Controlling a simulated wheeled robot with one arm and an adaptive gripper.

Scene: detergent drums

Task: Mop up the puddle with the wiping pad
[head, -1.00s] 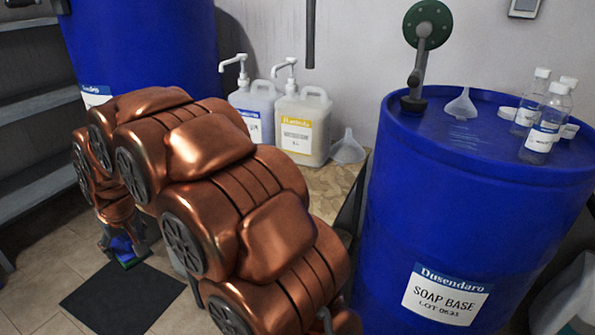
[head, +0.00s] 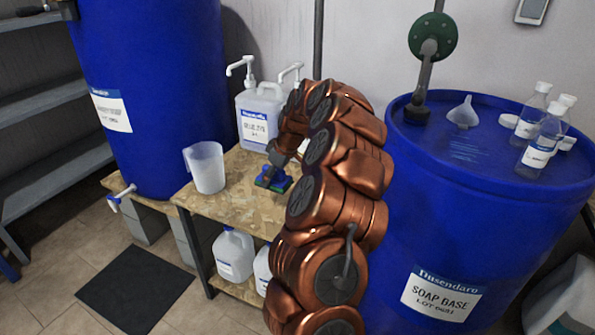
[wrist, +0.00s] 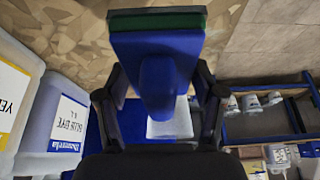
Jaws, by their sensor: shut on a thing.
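The wiping pad, with a blue body and handle and a green edge layer, shows in the head view (head: 273,179) and in the wrist view (wrist: 157,55). My gripper (head: 279,161) is shut on its handle, and its fingers flank the handle in the wrist view (wrist: 157,88). The pad is at the wooden bench top (head: 235,200); I cannot tell whether it touches. I cannot make out a clear puddle. Pale streaks (head: 467,150) lie on top of the soap base drum (head: 450,205); I cannot tell whether they are liquid. My arm hides part of the bench.
A clear pitcher (head: 206,167) and a pump jug (head: 257,117) stand on the bench near the pad. A funnel (head: 464,112) and bottles (head: 541,142) stand on the soap base drum. Another blue drum (head: 160,90) is at left. A dark mat (head: 136,287) lies on the floor.

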